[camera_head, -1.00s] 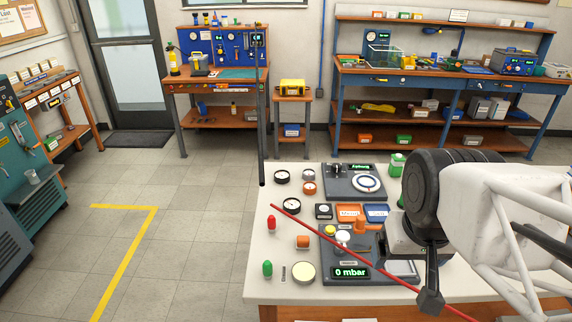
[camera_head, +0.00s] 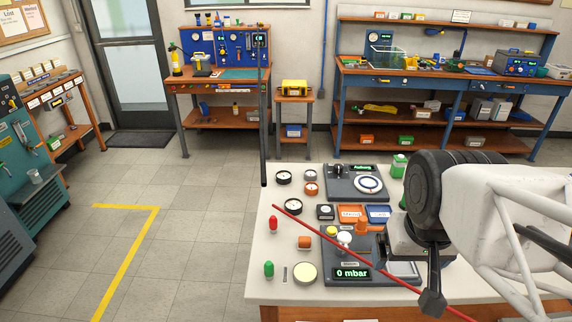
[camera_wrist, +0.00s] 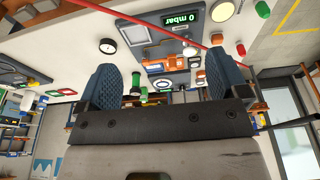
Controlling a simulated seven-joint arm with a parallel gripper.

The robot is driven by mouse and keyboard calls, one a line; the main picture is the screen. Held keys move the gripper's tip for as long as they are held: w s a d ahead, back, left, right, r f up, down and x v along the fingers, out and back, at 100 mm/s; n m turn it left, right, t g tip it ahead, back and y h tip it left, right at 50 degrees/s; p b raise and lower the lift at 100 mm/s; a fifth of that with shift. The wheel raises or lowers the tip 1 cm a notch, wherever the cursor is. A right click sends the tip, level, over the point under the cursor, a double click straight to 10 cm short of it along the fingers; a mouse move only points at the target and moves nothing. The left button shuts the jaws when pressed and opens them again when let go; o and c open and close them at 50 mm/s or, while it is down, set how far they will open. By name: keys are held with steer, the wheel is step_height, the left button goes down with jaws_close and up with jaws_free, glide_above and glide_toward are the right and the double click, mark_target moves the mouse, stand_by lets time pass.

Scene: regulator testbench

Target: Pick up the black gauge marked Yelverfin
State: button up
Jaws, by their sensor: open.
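On the white-topped table, two round gauges with black rims and white faces stand at the left, a rear one (camera_head: 283,177) and a nearer one (camera_head: 293,206). Another black-rimmed gauge (camera_wrist: 108,47) lies at the upper left in the wrist view, apart from the fingers. The markings are too small to read, so I cannot tell which is Yelverfin. My gripper (camera_wrist: 163,78) shows two blue ridged fingers spread apart, with nothing held between them. In the head view, my arm covers the table's right part.
An orange gauge (camera_head: 311,188) and a grey one (camera_head: 309,175) stand near the black ones. A panel with a "0 mbar" display (camera_head: 352,273), red (camera_head: 273,223) and green (camera_head: 268,268) cylinders, and orange (camera_head: 351,213) and blue (camera_head: 378,213) trays crowd the table (camera_head: 262,290).

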steer(key=w+a+f+m+t+y, duration=0.15)
steer(key=w+a+m+y, duration=0.5)
steer(key=w, duration=0.85)
steer(key=w+a+f+m+t+y, duration=0.1)
steer(key=w+a+f+m+y, duration=0.2)
steer(key=w+a+m, duration=0.8)
steer(key=w+f+m+t, duration=0.1)
steer(key=w+f+m, duration=0.15)
steer(key=w, duration=0.55)
steer(key=w+f+m+t, duration=0.15)
steer(key=w+f, duration=0.25)
steer(key=w, duration=0.4)
steer(key=m+t+h, duration=0.2)
steer(key=m+t, duration=0.1)
steer(key=m, duration=0.4)
glide_toward(283, 174)
steer(key=shift+w+a+f+y, duration=0.15)
steer(key=shift+w+f+y, duration=0.1)
steer(key=shift+w+f, duration=0.25)
steer(key=shift+r, duration=0.1)
steer(key=shift+x, duration=1.35)
steer(key=shift+x, duration=2.6)
